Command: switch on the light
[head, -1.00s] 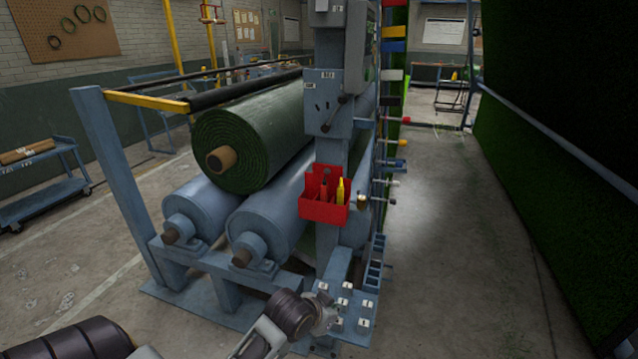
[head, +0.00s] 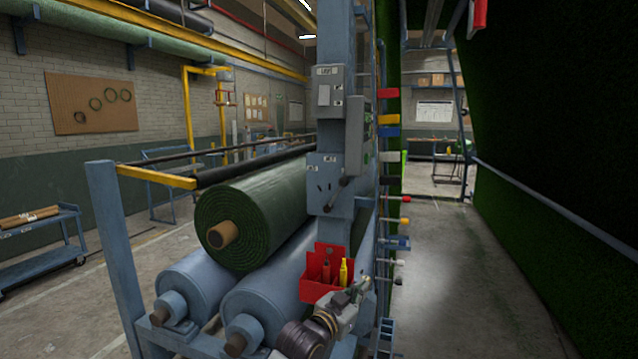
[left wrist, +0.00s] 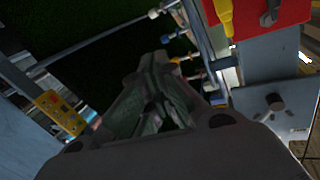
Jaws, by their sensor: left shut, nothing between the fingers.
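My left gripper (head: 362,288) is shut and empty, just in front of and slightly right of the red bin on the blue post. It also shows in the left wrist view (left wrist: 158,65), its fingers together over a dark background. A grey box (head: 328,88) with a label and small white plates is high on the post, well above the gripper. A lower blue-grey panel (head: 322,178) carries dark slots and a lever. I cannot tell which of these is the light switch. My right gripper is out of view.
The red bin (head: 314,290) holds a red item and a yellow bottle (head: 344,272); it also shows in the wrist view (left wrist: 278,10). Coloured rods (head: 399,222) stick out right of the post. A green turf roll (head: 262,215) lies left. The aisle floor (head: 436,255) at right is clear.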

